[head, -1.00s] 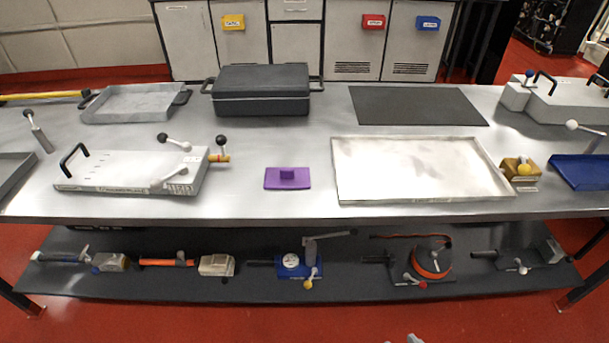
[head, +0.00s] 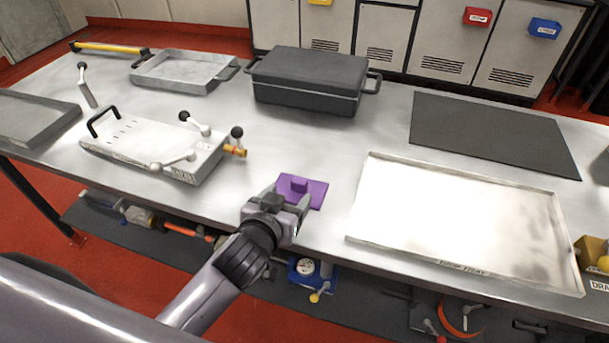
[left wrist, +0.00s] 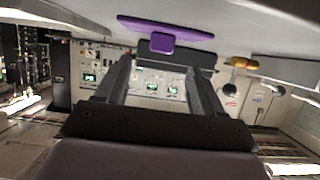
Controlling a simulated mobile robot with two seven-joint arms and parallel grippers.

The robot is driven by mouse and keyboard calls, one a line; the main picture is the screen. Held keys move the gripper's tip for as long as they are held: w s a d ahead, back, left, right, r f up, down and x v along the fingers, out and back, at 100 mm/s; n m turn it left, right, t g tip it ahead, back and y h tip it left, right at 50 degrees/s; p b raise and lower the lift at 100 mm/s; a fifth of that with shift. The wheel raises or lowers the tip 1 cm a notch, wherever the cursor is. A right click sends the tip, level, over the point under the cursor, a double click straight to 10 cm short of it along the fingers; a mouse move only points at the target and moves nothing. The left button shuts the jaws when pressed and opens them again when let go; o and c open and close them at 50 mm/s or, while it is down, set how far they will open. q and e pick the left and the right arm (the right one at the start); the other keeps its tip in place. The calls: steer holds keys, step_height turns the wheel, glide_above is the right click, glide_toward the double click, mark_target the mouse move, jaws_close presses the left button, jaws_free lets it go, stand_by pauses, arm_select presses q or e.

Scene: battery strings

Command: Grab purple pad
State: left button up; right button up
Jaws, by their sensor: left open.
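The purple pad (head: 316,190) lies on the metal table near its front edge, a flat plate with a small raised block on top. My left gripper (head: 289,196) is open at the pad's near side, its fingers pointing toward the block. In the left wrist view the pad (left wrist: 188,29) shows at the top, upside down, with its block just beyond the fingertips of my left gripper (left wrist: 163,68). Nothing is between the fingers, and I cannot tell whether they touch the pad. My right gripper is not in view.
A large shallow tray (head: 358,215) stands to the right of the pad. A white device with levers (head: 150,145) is to the left. A dark lidded case (head: 308,72) and a black mat (head: 490,130) lie behind. The table between case and pad is clear.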

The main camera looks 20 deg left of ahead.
mark_target(298, 183)
arm_select(q)
steer(key=shift+w+d, duration=0.2)
steer(key=shift+w, duration=0.4)
steer(key=shift+x, duration=0.9)
steer(key=shift+a+x, duration=0.1)
steer(key=shift+x, duration=0.9)
steer(key=shift+a+x, duration=0.15)
steer(key=shift+x, duration=0.8)
steer(key=shift+f, duration=0.1)
steer(key=shift+c, duration=0.3)
steer(key=c, duration=1.1)
